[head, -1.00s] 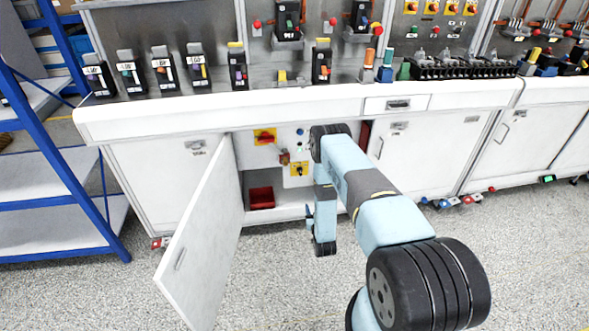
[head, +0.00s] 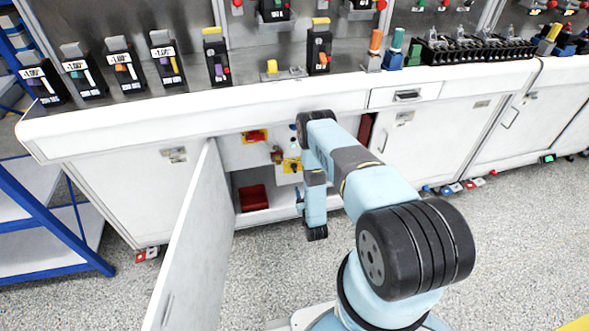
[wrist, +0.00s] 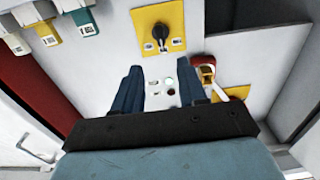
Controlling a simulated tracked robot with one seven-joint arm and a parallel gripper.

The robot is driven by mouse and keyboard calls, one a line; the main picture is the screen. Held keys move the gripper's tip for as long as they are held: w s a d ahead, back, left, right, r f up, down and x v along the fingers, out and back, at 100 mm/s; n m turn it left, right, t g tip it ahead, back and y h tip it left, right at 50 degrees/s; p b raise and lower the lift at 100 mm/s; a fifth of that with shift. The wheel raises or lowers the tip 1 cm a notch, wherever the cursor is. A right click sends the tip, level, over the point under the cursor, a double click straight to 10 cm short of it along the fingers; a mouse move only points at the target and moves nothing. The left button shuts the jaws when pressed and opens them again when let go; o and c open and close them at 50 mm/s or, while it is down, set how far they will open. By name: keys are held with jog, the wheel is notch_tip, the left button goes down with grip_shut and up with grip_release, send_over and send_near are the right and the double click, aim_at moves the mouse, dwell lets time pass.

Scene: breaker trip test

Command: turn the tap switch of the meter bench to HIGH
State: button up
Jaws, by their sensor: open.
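The white meter bench (head: 200,117) has an open cupboard with a switch panel inside. A black rotary knob (wrist: 160,33) on a yellow plate is at the top of the wrist view; this plate also shows in the head view (head: 291,166). A red switch (head: 255,136) on another yellow plate is higher and to the left in the head view. Which one is the tap switch I cannot tell; no markings are readable. My gripper (wrist: 161,76) is open and empty, its fingers pointing toward the panel, apart from the black knob. In the head view my arm hides part of the panel.
The open cupboard door (head: 180,245) stands left of my arm. A red bin (head: 253,197) is on the cupboard floor. A red and white fitting (wrist: 204,72) is close to the right finger in the wrist view. A blue shelf rack (head: 50,235) stands at left.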

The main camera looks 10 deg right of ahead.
aim_at(295, 170)
jog(key=w, duration=1.3)
